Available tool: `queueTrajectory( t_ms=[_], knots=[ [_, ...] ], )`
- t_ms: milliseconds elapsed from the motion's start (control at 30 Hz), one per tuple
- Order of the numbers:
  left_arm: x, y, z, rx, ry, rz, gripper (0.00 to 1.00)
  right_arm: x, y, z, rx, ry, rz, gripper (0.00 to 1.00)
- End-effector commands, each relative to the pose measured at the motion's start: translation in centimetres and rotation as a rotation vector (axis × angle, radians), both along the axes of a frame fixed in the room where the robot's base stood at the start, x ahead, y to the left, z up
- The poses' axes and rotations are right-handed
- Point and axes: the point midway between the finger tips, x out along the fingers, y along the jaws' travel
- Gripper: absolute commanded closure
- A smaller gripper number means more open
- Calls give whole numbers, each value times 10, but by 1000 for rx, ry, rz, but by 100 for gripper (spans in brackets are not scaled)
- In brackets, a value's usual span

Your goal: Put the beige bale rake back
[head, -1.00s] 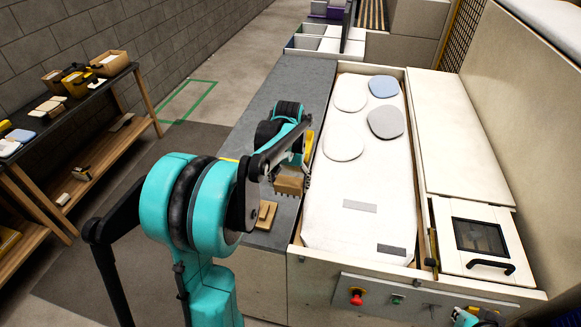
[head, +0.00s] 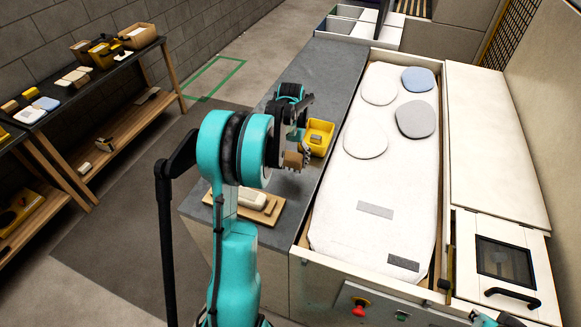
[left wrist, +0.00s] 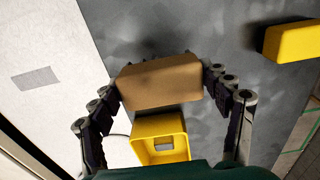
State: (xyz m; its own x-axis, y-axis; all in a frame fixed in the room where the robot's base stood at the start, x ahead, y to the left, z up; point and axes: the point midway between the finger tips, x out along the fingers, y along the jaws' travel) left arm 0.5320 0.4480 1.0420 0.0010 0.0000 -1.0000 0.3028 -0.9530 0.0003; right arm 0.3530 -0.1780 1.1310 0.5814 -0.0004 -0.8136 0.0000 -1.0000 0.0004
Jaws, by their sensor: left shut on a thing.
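The beige bale rake (head: 292,160) is a brown-beige block with a toothed edge in the head view. My left gripper (head: 299,146) is shut on it above the grey counter, just left of a yellow open bin. In the left wrist view the rake (left wrist: 160,82) spans between the two fingers (left wrist: 162,88) and hides its own underside. The yellow bin (left wrist: 172,124) is close to it there, with a small grey thing inside. Whether the rake touches the counter cannot be told. My right gripper's fingers are not visible.
A wooden board (head: 270,211) with a white block (head: 252,197) lies on the counter's near end. The white padded bed (head: 383,215) with several flat discs is to the right. A shelf with bins (head: 135,37) stands left. Another yellow thing (left wrist: 291,41) is in the wrist view.

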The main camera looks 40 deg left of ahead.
Motion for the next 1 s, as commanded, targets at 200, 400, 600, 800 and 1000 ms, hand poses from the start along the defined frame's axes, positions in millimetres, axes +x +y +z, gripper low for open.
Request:
queueTrajectory(
  t_ms=[200,400,600,800,1000],
  knots=[
    [0,2,-20,0,0,-1,56,0,0,-5,0,0,0,100],
    [0,2,-42,0,0,-1,56,0,0,-10,0,0,0,100],
    [0,2,-41,0,0,0,56,0,0,-9,0,0,0,100],
    [0,2,-45,0,0,0,7,0,0,-12,0,0,0,100],
    [0,2,-44,0,0,0,2,0,0,-12,0,0,0,100]
  ],
)
